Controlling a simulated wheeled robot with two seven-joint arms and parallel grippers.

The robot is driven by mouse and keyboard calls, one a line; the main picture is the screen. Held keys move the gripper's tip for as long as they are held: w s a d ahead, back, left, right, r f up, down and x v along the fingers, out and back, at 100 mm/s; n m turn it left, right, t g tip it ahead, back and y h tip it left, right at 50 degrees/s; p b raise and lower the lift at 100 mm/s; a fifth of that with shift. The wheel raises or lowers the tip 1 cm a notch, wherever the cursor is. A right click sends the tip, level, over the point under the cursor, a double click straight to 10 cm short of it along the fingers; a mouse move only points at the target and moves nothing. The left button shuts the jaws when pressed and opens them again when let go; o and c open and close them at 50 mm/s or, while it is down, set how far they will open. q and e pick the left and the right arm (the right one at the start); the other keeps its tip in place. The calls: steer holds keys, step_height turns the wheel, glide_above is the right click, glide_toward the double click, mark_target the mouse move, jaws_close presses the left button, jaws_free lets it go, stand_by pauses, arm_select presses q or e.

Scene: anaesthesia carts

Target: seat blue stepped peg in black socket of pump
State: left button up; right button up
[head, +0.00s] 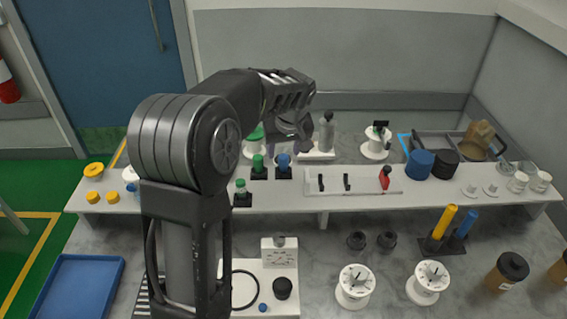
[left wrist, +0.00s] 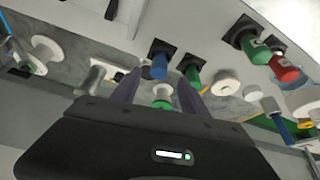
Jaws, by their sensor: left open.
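The blue stepped peg (head: 283,161) stands upright in a black square base on the white shelf. It also shows in the left wrist view (left wrist: 159,66), just beyond the fingertips. My left gripper (head: 293,148) is over the shelf, close to the peg; its open fingers show in the left wrist view (left wrist: 160,92), with the peg not clasped. A white pump panel with a dial (head: 279,253) lies on the lower counter, partly behind my left arm. A black round part (head: 282,288), seemingly the socket, sits on it. My right gripper is out of view.
Green pegs (head: 258,166) in black bases stand left of the blue peg. A white tray (head: 352,181) with black and red pieces lies to its right. A grey bottle (head: 327,131) stands behind. White spools (head: 355,287) and a two-peg rack (head: 440,244) occupy the lower counter.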

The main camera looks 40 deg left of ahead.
mark_target(283, 157)
arm_select(q)
steer(key=shift+f, duration=0.1)
steer(key=shift+w+a+f+p, duration=0.1)
steer(key=shift+w+f+p, duration=0.05)
steer(key=shift+f+p, duration=0.2)
steer(key=p+x, duration=0.1)
steer(key=x, duration=0.2)
steer(key=shift+w+a+f, duration=0.1)
steer(key=shift+f, duration=0.1)
steer(key=shift+w+f, duration=0.15)
steer(key=shift+f, duration=0.25)
steer(key=shift+c, duration=0.5)
jaws_close()
